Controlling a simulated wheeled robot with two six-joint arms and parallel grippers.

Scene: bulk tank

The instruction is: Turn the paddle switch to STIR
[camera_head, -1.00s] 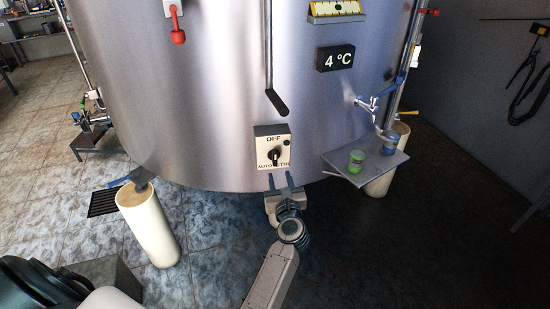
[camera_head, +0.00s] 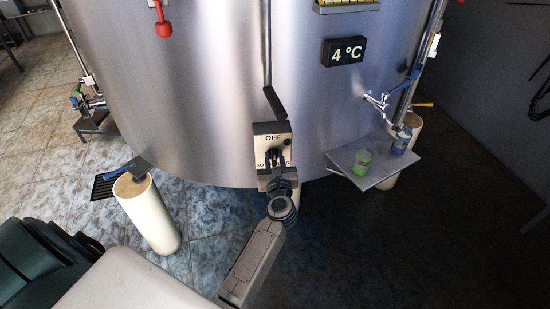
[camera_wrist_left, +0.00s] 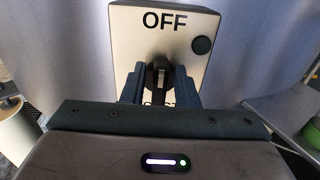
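The pale switch plate (camera_head: 262,130) is on the front of the steel tank, with OFF at its top. Its lower lettering is mostly covered by my gripper. The black paddle switch (camera_wrist_left: 160,72) stands about upright below OFF in the left wrist view. My left gripper (camera_wrist_left: 159,88) reaches the plate from below, one finger on each side of the paddle. The fingers are apart, and I see no clear grip on the paddle. The left gripper (camera_head: 274,160) also shows in the head view, in front of the plate. My right gripper is not in view.
A black-ended lever (camera_head: 274,103) hangs just above the plate. A pale post (camera_head: 148,212) stands at the left. The dark floor at lower right is clear.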

